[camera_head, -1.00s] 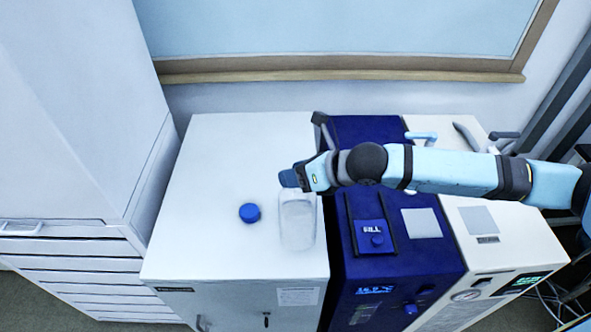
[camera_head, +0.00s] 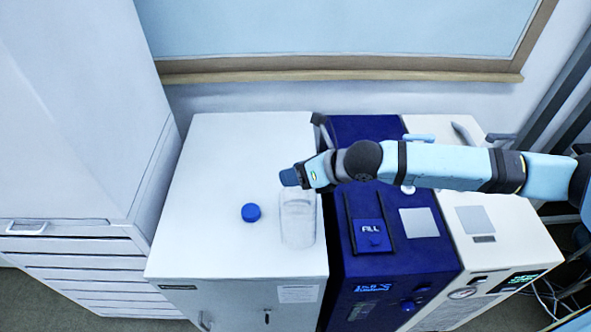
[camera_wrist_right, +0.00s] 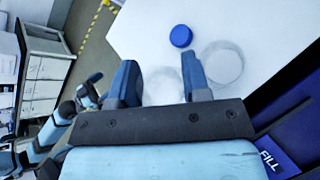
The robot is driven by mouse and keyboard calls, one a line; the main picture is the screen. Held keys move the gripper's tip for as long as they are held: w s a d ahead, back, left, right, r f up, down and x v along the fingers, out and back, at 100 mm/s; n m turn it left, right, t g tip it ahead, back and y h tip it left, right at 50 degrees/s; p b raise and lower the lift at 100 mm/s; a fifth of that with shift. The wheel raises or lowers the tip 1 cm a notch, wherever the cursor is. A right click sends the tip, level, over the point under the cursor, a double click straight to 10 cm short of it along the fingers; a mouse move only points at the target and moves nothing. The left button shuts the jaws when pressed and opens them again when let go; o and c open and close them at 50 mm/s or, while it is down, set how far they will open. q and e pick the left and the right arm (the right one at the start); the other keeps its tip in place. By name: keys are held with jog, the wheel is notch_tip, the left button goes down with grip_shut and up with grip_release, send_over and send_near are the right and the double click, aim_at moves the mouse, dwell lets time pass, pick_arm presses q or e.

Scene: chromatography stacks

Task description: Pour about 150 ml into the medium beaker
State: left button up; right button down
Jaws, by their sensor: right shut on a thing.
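My right gripper (camera_head: 292,178) is at the back of the white cabinet top, shut on a clear, see-through vessel. In the right wrist view this vessel shows faintly between the fingers (camera_wrist_right: 162,84). A clear beaker (camera_wrist_right: 222,64) stands on the white top beside it. In the head view the clear glass (camera_head: 298,228) is just in front of the gripper, where the outlines of vessel and beaker overlap. I cannot tell the liquid level or any stream. My left gripper (camera_wrist_right: 89,90) is small at the left of the wrist view, away from the glass; its jaws are unclear.
A blue cap (camera_head: 251,212) lies on the white cabinet top (camera_head: 205,180), left of the glass. A dark blue device (camera_head: 400,255) and a cream device (camera_head: 500,235) stand close on the right. A tall white cabinet (camera_head: 75,110) stands at the left. The top's left part is clear.

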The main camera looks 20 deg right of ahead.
jog(key=shift+r, duration=0.1)
dwell(0.4)
jog(key=shift+p, duration=0.45)
jog(key=shift+w+f, duration=0.1)
jog(key=shift+f, duration=0.1)
jog(key=shift+m+g+p, duration=0.3)
jog(key=shift+g+p, duration=0.1)
jog(key=shift+p, duration=0.15)
jog(key=shift+w+f+p, duration=0.1)
jog(key=shift+f+p, duration=0.15)
jog(key=shift+p, duration=0.05)
jog(key=shift+f+g, duration=0.15)
jog(key=shift+g, duration=0.15)
